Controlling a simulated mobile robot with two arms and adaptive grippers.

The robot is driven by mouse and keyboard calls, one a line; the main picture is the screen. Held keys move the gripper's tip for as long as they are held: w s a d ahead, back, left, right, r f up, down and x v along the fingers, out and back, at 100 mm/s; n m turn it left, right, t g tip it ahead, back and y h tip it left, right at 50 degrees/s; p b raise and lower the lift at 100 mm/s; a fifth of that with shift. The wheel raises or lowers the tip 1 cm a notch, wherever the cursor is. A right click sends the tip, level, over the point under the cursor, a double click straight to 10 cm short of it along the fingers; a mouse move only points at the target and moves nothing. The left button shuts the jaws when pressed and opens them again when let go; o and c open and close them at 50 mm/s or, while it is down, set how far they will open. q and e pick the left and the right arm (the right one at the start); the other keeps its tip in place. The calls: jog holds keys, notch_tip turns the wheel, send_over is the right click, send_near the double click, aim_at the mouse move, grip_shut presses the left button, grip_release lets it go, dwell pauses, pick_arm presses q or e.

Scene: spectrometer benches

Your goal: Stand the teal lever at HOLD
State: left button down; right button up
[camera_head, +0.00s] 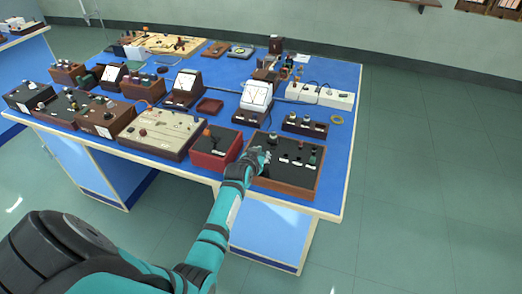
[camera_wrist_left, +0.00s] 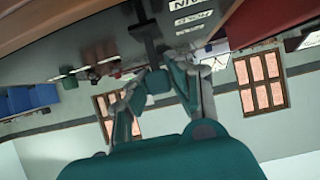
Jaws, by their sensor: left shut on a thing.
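The teal lever shows in the left wrist view as a teal grip (camera_wrist_left: 158,82) on a dark stem that runs up to a dark panel in a wooden-edged box. In the head view this black-topped box (camera_head: 283,184) stands at the table's near right corner. My left gripper (camera_head: 262,156) is over the box's left part and hides the lever there. In the wrist view, its fingers (camera_wrist_left: 158,76) are shut with the teal grip between them. White labels (camera_wrist_left: 192,18) sit beside the lever; one reads MIN. I cannot read HOLD. My right gripper is not in view.
A red box (camera_head: 212,152) stands just left of the black-topped box, close to my left forearm. A small dark box with knobs (camera_head: 305,126) and a white-faced meter (camera_head: 256,96) stand behind. The blue table (camera_head: 335,160) has a narrow free strip at right.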

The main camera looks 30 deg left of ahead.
pick_arm(q)
jog(key=c, duration=1.2)
grip_release()
jog(key=shift+o, duration=0.2)
jog(key=v, duration=1.2)
